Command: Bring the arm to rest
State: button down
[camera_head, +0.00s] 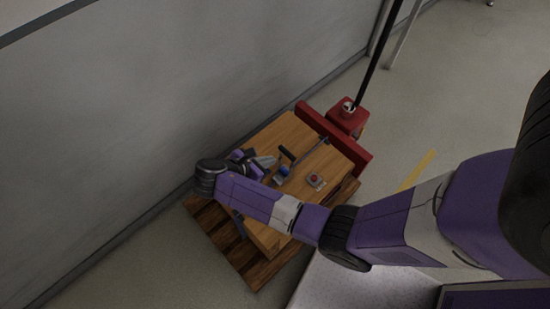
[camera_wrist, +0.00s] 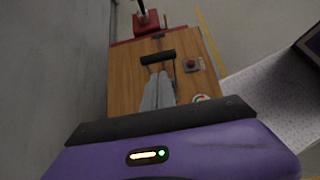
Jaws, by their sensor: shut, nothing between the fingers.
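My purple and grey arm reaches from the right over a wooden-topped block (camera_head: 290,133) in the head view. My gripper (camera_head: 268,161) is above the left part of the wooden top, with its grey fingers together and empty. In the wrist view my gripper (camera_wrist: 160,82) points towards a black bar handle (camera_wrist: 158,57), which lies just beyond the fingertips in the picture. I cannot tell whether they touch. The black handle (camera_head: 287,153) also shows in the head view, close to the right of the fingers. My forearm hides the near part of the top.
A small grey box with a red button (camera_head: 316,181) sits on the wooden top. The block stands on a wooden pallet (camera_head: 220,237), beside a red pallet jack (camera_head: 348,118) with a black pole. A grey wall (camera_head: 130,130) is close on the left.

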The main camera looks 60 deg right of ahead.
jog(key=shift+v, duration=0.85)
